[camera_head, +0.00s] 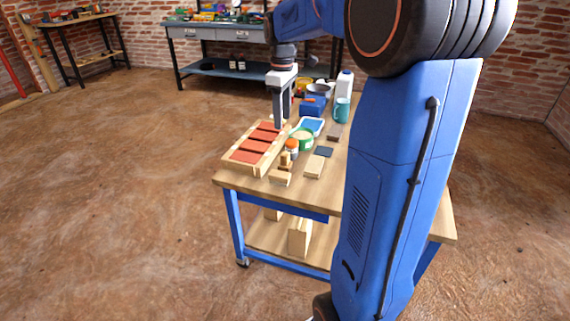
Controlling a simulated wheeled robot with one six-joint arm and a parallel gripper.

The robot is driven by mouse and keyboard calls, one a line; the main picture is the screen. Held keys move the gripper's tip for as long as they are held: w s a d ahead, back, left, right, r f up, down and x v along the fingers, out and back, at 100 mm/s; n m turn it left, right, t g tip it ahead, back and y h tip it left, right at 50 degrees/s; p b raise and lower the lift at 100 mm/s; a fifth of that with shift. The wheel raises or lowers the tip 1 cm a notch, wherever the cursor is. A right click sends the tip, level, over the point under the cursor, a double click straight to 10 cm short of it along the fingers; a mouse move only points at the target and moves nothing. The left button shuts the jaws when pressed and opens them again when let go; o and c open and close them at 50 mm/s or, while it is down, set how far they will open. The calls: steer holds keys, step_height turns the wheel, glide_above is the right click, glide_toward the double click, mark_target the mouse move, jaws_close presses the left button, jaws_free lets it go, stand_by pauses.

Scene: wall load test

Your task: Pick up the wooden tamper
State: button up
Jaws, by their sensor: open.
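What looks like the wooden tamper (281,177) is a small pale wooden piece with a flat block and an upright part. It stands near the front left of the workbench top (330,190), beside the front right corner of a wooden tray of red bricks. My gripper (281,124) points down above the far end of that tray, behind the tamper and apart from it. Its jaws are open, and I see nothing between them. The tamper is small in this view, so its exact shape is hard to tell.
The wooden tray (229,163) holds several red bricks.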

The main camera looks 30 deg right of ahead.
steer(key=w, duration=0.1)
glide_toward(285, 153)
steer(key=f, duration=0.6)
steer(key=shift+w+a+f, duration=0.15)
steer(key=shift+a+f, duration=0.05)
steer(key=shift+a, duration=0.05)
steer(key=shift+d+f, duration=0.15)
steer(key=shift+f, duration=1.2)
steer(key=shift+d+f, duration=0.1)
steer(key=shift+f, duration=1.25)
steer(key=shift+c, duration=0.6)
steer(key=c, duration=0.7)
